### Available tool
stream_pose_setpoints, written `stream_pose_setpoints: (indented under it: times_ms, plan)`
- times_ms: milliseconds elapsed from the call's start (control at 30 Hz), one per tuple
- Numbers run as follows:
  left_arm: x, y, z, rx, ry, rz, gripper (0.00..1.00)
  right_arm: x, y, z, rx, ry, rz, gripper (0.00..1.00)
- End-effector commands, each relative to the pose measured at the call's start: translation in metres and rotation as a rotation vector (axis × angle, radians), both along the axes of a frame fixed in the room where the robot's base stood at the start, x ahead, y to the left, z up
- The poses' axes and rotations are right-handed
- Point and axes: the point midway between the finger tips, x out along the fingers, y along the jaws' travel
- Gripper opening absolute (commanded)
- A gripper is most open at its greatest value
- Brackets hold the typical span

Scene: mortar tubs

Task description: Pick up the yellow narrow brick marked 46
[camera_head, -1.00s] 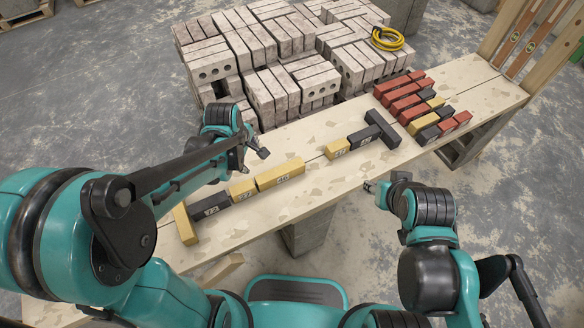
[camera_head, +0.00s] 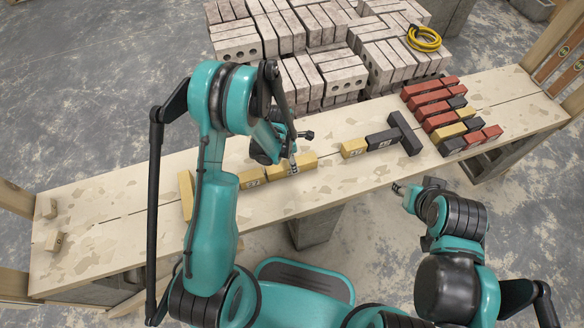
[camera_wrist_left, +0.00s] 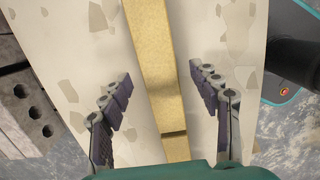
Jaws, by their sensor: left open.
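The long yellow narrow brick (camera_head: 308,161) lies on the plank bench in a row of bricks. Its number is partly hidden by my left gripper (camera_head: 293,160), which is right over it. In the left wrist view the brick (camera_wrist_left: 155,60) runs lengthwise between the two open fingers (camera_wrist_left: 161,85), with a gap on each side. A seam separates it from a shorter yellow brick (camera_wrist_left: 175,148) nearer the wrist; that one also shows in the head view (camera_head: 251,177). My right gripper (camera_head: 398,188) hangs by the bench's front edge, too small to judge.
A yellow brick (camera_head: 354,148), a dark brick (camera_head: 382,140) and a dark crosswise brick (camera_head: 405,133) lie to the right. Red, dark and yellow bricks (camera_head: 430,97) are grouped at the bench's right end. Stacked grey blocks (camera_head: 335,70) stand behind. The bench's left part (camera_head: 110,215) is mostly clear.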

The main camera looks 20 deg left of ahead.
Motion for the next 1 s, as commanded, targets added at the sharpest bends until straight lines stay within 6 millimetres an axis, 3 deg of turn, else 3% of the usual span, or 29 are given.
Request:
stream_pose_setpoints:
  times_ms: [33,167,400,433,667,1000]
  plan:
    - [0.002,-0.002,-0.013,0.0,0.0,-0.001,0.62,0.0,0.0,-0.009,0.0,0.0,0.0,0.4]
    - [0.003,-0.004,-0.031,-0.001,-0.001,-0.001,0.62,0.0,0.0,-0.016,0.0,0.0,0.0,0.4]
    - [0.003,-0.005,-0.033,0.0,-0.001,-0.001,0.62,0.0,0.0,-0.015,0.0,0.0,0.0,0.4]
    - [0.003,-0.005,-0.033,0.0,-0.001,-0.001,0.59,0.0,0.0,-0.015,0.0,0.0,0.0,0.4]
    - [0.003,-0.004,-0.033,0.0,-0.001,-0.001,0.0,0.0,0.0,-0.015,0.0,0.0,0.0,0.4]
    - [0.003,-0.004,-0.031,0.0,-0.001,-0.001,0.0,0.0,0.0,-0.015,0.0,0.0,0.0,0.4]
